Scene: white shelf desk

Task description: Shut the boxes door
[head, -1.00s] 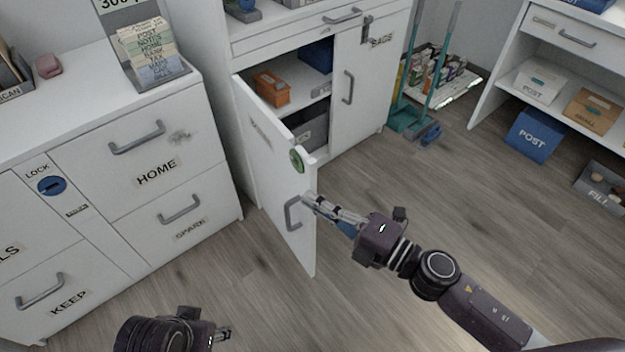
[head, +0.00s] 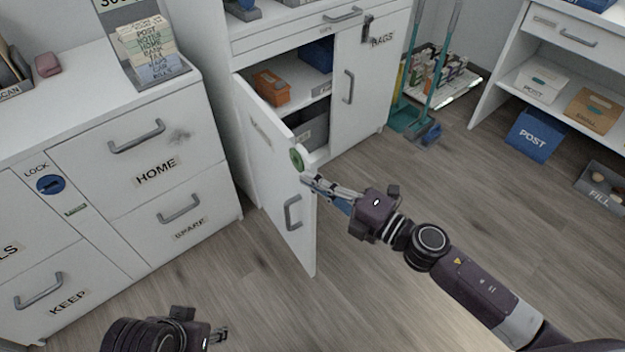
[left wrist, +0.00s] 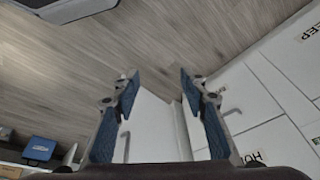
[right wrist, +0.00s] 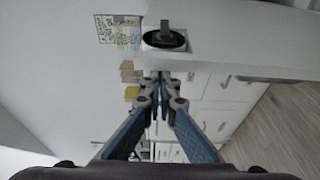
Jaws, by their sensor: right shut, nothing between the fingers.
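The cabinet's left door (head: 272,180) stands wide open, swung out toward the front over the floor. In the right wrist view the shut fingertips (right wrist: 162,78) are beside the door edge. My left gripper (left wrist: 157,82) is open and empty, low at the front in the head view (head: 222,336).
Inside the cabinet are an orange box (head: 271,88), a blue box (head: 317,57) and a grey bin (head: 311,128). The right cabinet door (head: 362,85) is shut. White drawers (head: 150,190) stand left. Floor (head: 430,190) right of the door is clear.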

